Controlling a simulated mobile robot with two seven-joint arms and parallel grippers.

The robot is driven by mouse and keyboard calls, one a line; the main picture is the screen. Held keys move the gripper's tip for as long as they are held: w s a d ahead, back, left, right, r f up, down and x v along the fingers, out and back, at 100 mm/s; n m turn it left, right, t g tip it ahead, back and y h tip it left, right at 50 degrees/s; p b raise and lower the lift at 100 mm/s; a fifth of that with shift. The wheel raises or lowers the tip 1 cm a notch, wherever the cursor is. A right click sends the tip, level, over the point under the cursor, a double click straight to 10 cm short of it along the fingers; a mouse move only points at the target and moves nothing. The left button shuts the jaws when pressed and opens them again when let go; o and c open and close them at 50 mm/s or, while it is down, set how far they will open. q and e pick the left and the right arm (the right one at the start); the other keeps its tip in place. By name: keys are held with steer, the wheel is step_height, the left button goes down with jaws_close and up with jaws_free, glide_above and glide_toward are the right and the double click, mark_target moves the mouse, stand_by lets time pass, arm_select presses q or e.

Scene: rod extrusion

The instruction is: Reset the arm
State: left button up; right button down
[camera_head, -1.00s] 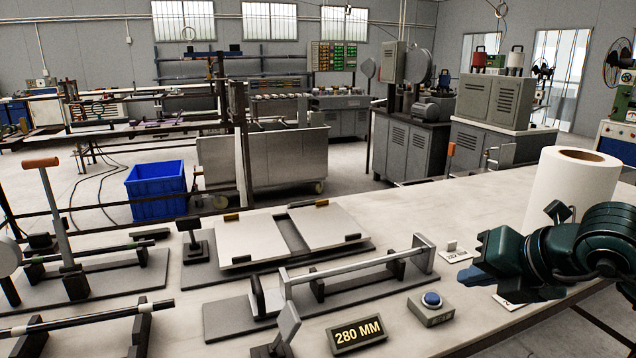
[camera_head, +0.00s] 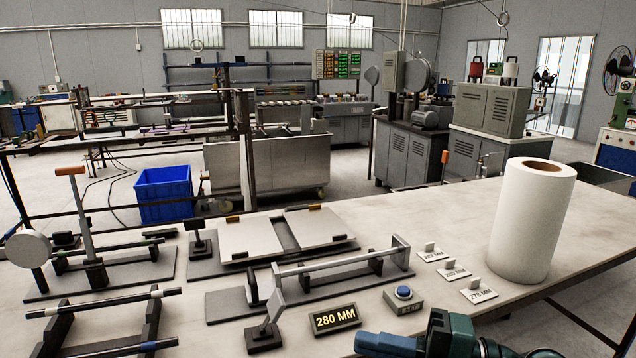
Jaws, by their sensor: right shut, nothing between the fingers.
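My right gripper (camera_head: 364,343) shows at the bottom edge, right of centre, with its blue fingers pointing left and its dark green body partly cut off by the frame. It is shut with nothing between the fingers. It is in front of the 280 MM sign (camera_head: 335,318) and the blue button box (camera_head: 403,299), apart from both. Most of the right arm is out of the picture. My left gripper is not in view.
A white roll (camera_head: 531,222) stands on the table (camera_head: 440,218) at right, beside small MM cards (camera_head: 479,292). A metal measuring fixture (camera_head: 340,261), a tilted two-panel tray (camera_head: 253,236) and rod stands (camera_head: 110,318) fill the left and middle. The table behind the cards is clear.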

steer(key=d+f+m+t+h+p, duration=0.25)
steer(key=f+m+t+h, duration=0.3)
steer(key=m, duration=0.55)
steer(key=d+f+m+t+h+p, duration=0.1)
steer(key=d+f+m+t+h, duration=0.4)
steer(key=m, duration=0.7)
steer(key=s+f+m+g+h, duration=0.2)
steer(key=s+f, duration=0.3)
steer(key=f, duration=0.2)
steer(key=s+f+m+g+h+p, duration=0.1)
steer(key=s+f+m+g, duration=0.2)
steer(key=s+f, duration=0.2)
step_height(320, 180, down, 3)
steer(key=shift+a+f+h, duration=0.2)
steer(key=shift+a+h, duration=0.1)
steer(key=shift+h, duration=0.05)
